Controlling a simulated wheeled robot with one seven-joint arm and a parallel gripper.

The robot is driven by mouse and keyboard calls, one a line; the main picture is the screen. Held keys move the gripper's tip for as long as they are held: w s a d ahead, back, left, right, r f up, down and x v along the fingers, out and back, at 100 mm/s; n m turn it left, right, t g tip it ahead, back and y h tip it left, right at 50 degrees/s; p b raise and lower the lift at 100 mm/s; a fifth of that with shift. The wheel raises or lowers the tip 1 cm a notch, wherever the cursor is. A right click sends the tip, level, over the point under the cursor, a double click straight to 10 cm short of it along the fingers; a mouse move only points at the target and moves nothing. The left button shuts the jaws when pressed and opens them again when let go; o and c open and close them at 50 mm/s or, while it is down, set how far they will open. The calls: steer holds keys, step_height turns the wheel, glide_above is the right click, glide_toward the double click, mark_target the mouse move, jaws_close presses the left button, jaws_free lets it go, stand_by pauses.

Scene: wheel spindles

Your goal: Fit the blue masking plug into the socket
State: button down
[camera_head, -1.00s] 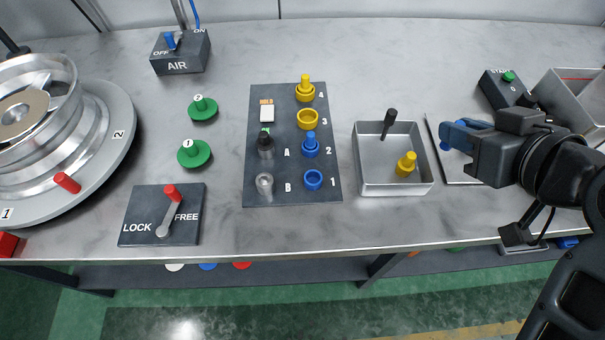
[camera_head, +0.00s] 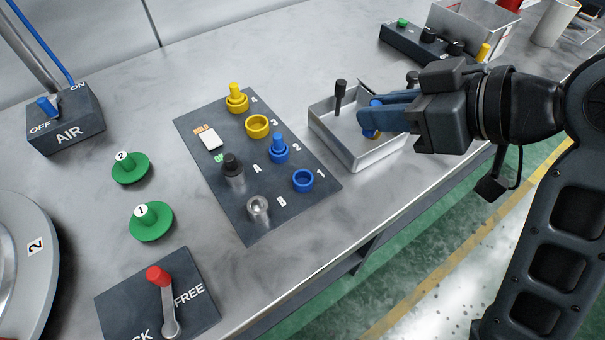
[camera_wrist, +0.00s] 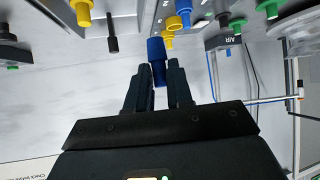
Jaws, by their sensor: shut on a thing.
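My gripper (camera_head: 364,118) is shut on a blue plug (camera_head: 372,132), held above the metal tray and right of the dark board. The plug also shows between the fingertips in the wrist view (camera_wrist: 156,50), sticking out past them. The blue ring socket marked 1 (camera_head: 303,181) is empty, at the board's near right edge. The blue ring marked 2 (camera_head: 279,156) has a blue plug (camera_head: 279,141) standing in it. The fingers hide part of the held plug in the head view.
The dark board (camera_head: 275,210) also carries an empty yellow ring (camera_head: 257,126), a yellow plug (camera_head: 237,95) in its ring, a black-topped post (camera_head: 232,165) and a metal post (camera_head: 258,207). The tray (camera_head: 375,155) holds a black pin (camera_head: 340,95). Green knobs (camera_head: 151,220) stand left.

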glide_above(310, 182)
step_height(310, 182, down, 6)
steer(key=shift+r, duration=0.15)
steer(key=shift+f+b, duration=0.3)
steer(key=shift+f, duration=1.6)
steer(key=shift+f, duration=0.35)
